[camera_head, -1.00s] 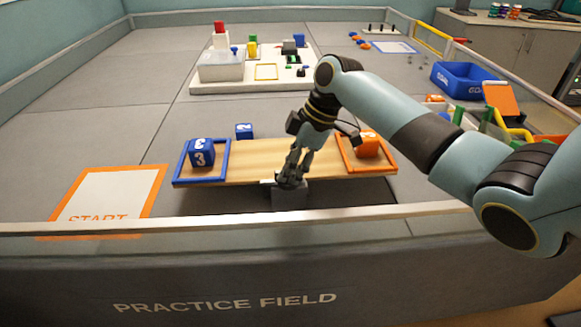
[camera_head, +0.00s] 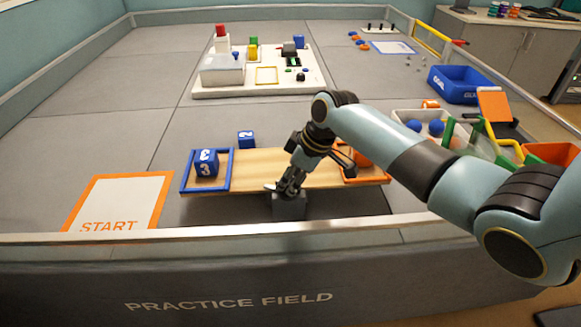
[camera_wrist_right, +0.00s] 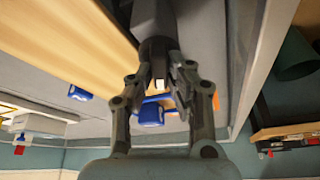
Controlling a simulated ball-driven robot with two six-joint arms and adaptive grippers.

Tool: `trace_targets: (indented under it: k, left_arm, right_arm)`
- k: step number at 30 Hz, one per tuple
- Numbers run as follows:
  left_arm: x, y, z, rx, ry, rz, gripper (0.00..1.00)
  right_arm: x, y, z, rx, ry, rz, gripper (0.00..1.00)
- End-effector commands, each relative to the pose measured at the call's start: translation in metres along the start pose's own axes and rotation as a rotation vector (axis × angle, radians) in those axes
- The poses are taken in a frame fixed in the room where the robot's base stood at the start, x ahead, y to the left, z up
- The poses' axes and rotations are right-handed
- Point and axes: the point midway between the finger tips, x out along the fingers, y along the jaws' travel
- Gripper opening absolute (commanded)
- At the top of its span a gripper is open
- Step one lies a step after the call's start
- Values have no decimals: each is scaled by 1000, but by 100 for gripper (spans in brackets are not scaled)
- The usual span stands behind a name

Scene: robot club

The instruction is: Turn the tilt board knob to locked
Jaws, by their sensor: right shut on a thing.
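The tilt board (camera_head: 250,170) is a wooden plank on a grey stand (camera_head: 289,207), with a blue-framed tray at its left end and an orange-framed one at its right. My right gripper (camera_head: 287,189) is at the middle of the board's front edge, shut on the knob. The knob is mostly hidden by the fingers; a small pale tip (camera_head: 270,187) shows at their left. In the right wrist view the fingers (camera_wrist_right: 158,82) close around a small pale part in front of the grey stand (camera_wrist_right: 154,25). My left gripper is not in view.
A blue cube (camera_head: 206,163) sits in the left tray and an orange cube (camera_head: 362,160) in the right, partly behind my arm. The field's front wall (camera_head: 220,233) runs close before the stand.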

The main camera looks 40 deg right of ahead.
Motion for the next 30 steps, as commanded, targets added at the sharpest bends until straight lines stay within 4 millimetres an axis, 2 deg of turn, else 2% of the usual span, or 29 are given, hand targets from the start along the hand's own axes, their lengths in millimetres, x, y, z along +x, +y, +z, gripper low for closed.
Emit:
trace_targets:
  k: [1, 3, 15, 24, 30]
  left_arm:
    - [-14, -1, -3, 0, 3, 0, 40]
    - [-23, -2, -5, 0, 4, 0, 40]
    - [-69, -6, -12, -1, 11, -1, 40]
    - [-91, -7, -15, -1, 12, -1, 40]
    - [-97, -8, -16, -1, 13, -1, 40]
  right_arm:
    - [-5, -3, -1, 43, -4, 11, 0]
    - [-4, -4, -1, 105, -4, 36, 0]
    - [-2, -5, 0, 455, -6, 182, 0]
    - [0, -7, 0, 714, -8, 291, 0]
    - [2, -7, -1, 868, -7, 356, 0]
